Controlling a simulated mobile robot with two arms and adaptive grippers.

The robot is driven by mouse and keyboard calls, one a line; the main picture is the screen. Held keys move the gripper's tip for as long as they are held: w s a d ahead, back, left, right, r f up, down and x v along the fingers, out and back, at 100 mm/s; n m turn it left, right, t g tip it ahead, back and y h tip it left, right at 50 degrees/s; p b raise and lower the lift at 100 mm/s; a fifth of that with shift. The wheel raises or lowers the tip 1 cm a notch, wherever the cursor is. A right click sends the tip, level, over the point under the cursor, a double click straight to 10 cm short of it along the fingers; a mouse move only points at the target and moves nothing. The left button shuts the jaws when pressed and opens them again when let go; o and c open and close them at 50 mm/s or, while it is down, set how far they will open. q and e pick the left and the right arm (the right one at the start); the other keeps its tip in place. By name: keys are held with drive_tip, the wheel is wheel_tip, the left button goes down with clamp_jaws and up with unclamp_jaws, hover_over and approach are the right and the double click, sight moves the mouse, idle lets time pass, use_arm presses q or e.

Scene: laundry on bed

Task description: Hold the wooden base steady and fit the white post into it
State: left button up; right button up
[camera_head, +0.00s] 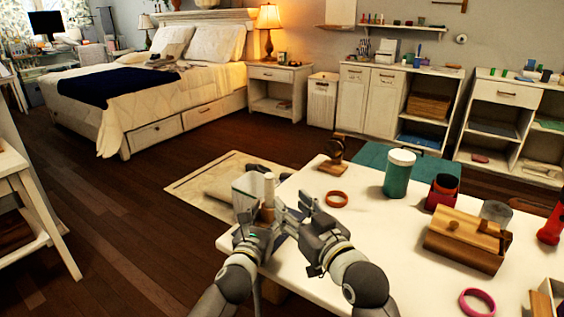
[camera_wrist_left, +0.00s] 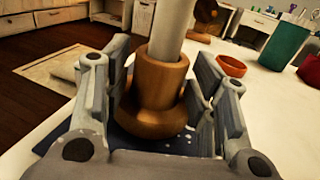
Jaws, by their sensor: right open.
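The wooden base (camera_wrist_left: 158,90) is a round brown piece with a wide foot, and it also shows in the head view (camera_head: 267,214). The white post (camera_wrist_left: 174,30) stands upright with its lower end at the top opening of the base; it shows in the head view too (camera_head: 269,187). How deep it sits is hidden. In the head view the left gripper (camera_head: 258,228) is at the table's left part. My right gripper (camera_head: 299,206) is open, just right of the base and post, and empty.
An orange ring (camera_head: 336,199), a wooden stand (camera_head: 334,160) and a green jar (camera_head: 400,176) are farther right. A wooden box (camera_head: 467,242), a red cup (camera_head: 442,190) and a pink ring (camera_head: 477,302) are at the right. The white table's middle is clear.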

use_arm(q)
drive_tip(key=shift+o, duration=0.7)
drive_tip(key=shift+s, duration=0.1)
